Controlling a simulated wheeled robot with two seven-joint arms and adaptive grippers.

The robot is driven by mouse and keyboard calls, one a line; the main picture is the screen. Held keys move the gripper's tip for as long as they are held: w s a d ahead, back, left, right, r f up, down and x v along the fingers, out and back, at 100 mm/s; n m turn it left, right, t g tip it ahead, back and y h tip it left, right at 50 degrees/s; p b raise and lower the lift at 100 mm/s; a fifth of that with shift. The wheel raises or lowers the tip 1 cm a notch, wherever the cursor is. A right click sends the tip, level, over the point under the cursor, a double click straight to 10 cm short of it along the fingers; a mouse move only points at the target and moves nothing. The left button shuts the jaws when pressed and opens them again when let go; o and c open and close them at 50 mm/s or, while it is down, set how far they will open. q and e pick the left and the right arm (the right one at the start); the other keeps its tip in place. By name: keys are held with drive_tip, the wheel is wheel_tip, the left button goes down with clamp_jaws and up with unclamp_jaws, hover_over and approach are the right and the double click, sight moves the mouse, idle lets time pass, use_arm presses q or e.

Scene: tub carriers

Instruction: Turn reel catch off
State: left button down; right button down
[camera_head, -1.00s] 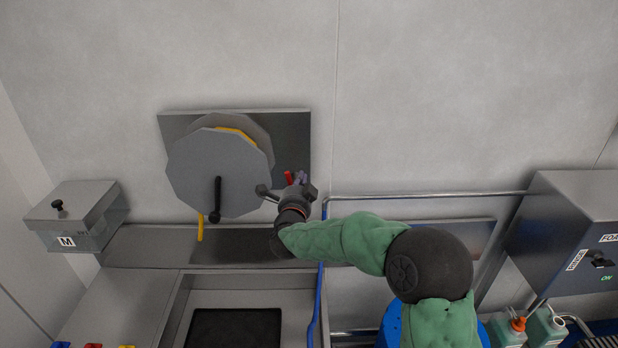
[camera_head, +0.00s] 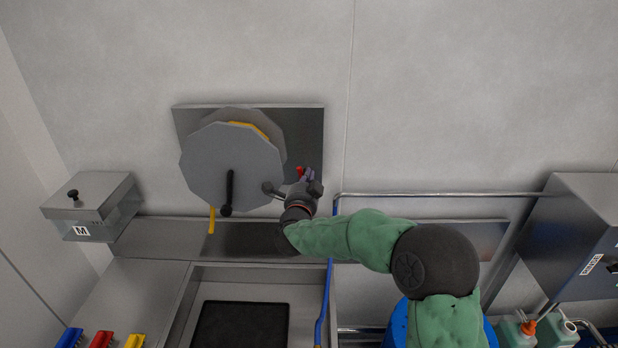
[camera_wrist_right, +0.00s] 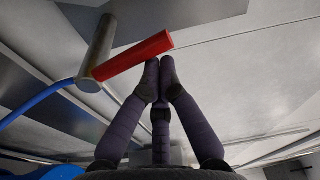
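The reel (camera_head: 205,165) is a grey many-sided disc with a black crank handle (camera_head: 229,193), on a dark wall plate. The red catch lever (camera_head: 300,170) is at the plate's lower right, partly hidden by my right gripper (camera_head: 308,175). In the right wrist view the red lever (camera_wrist_right: 133,55) slants up to the right from a grey cylinder (camera_wrist_right: 98,45). The right gripper's purple fingers (camera_wrist_right: 158,70) are shut together, tips right by the lever's free end. Nothing shows between them, and I cannot tell whether they touch the lever. My left gripper is not in view.
A yellow hose end (camera_head: 211,220) hangs below the reel. A blue hose (camera_head: 325,300) runs down beside my right arm. A metal box marked M (camera_head: 90,205) is at the left, a steel cabinet (camera_head: 575,230) at the right. A metal rail (camera_head: 450,194) runs along the wall.

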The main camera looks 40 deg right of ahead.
drive_tip(key=shift+w+a+n+b, duration=0.3)
drive_tip(key=shift+a+n+b, duration=0.05)
drive_tip(key=shift+n, duration=0.45)
drive_tip(key=shift+w+a+f+n+t+b, duration=0.2)
drive_tip(key=shift+w+a+n+b, duration=0.1)
drive_tip(key=shift+n, duration=0.3)
drive_tip(key=shift+w+a+f+n+t+b, duration=0.15)
drive_tip(key=shift+a+n+t, duration=0.1)
drive_tip(key=shift+n, duration=0.35)
drive_tip(key=shift+w+a+f+n+b, duration=0.3)
drive_tip(key=shift+w+a+n+b, duration=0.2)
drive_tip(key=shift+b, duration=0.35)
drive_tip(key=shift+w+a+f+n+b, duration=0.25)
drive_tip(key=shift+w+a+n+b, duration=0.15)
drive_tip(key=shift+a+n+b, duration=0.3)
drive_tip(key=shift+d, duration=0.1)
drive_tip(key=shift+r, duration=0.1)
